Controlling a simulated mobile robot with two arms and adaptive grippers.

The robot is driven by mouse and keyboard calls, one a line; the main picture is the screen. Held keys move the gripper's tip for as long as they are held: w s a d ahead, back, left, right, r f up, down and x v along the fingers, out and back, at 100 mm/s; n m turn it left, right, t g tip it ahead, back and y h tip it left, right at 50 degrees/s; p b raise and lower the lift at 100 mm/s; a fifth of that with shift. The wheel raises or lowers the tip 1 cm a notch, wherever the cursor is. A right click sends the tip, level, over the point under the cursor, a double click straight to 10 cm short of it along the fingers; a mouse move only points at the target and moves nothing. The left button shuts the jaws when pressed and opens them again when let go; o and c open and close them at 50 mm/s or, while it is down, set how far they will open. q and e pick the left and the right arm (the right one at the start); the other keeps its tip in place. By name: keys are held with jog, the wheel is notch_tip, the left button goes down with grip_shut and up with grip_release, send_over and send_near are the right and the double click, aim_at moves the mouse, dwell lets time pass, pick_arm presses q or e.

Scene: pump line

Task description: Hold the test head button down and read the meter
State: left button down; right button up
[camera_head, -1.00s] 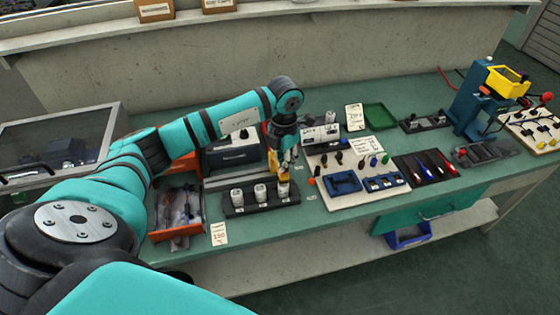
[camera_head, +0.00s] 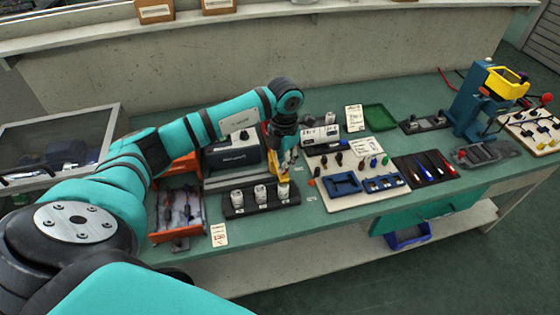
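My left gripper (camera_head: 285,163) points down over the right end of a black rack (camera_head: 246,212) with several white cylinders. Its fingertips are by the rightmost cylinder (camera_head: 283,190) and a small yellow part there. The fingers are too small and dark to show whether they are open or shut, or whether they touch a button. The test head and its button cannot be made out for certain. A small box with white labels or displays (camera_head: 320,134) stands right of the gripper; no reading is legible. My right gripper is out of view.
An orange tray (camera_head: 177,237) of loose parts lies left of the rack. A pale board (camera_head: 343,200) with blue holders, a black tool mat (camera_head: 426,170), a green tray (camera_head: 380,116) and a blue press (camera_head: 467,112) stand to the right.

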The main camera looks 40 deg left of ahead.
pick_arm(q)
jog(key=shift+r+p, duration=1.85)
jog(key=shift+r, duration=1.45)
